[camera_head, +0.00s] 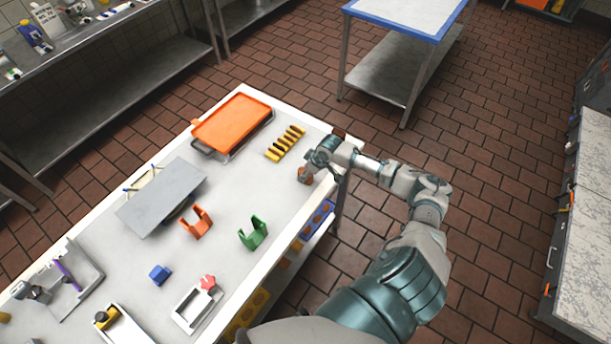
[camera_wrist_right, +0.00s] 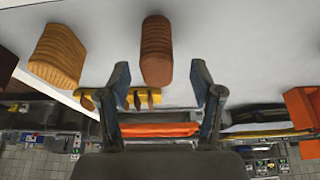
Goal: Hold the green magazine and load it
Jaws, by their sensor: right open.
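The green magazine (camera_head: 253,233) is a U-shaped holder with two upright sides, standing on the white table near its right edge. My right gripper (camera_head: 309,168) is well up and to the right of it, near the table's right edge. In the right wrist view this gripper (camera_wrist_right: 160,78) is open and empty. A brown ribbed stack (camera_wrist_right: 157,45) lies just beyond the gap between its fingertips. A second brown ribbed stack (camera_wrist_right: 57,55) is to the left. The green magazine does not show in the right wrist view. My left gripper is not in view.
An orange magazine (camera_head: 196,222), a blue block (camera_head: 160,274) and a white frame with a red piece (camera_head: 208,283) share the table. A yellow rack (camera_head: 285,145) and an orange tray (camera_head: 232,122) lie farther back. A grey plate (camera_head: 160,198) stands left. Bare table surrounds the green magazine.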

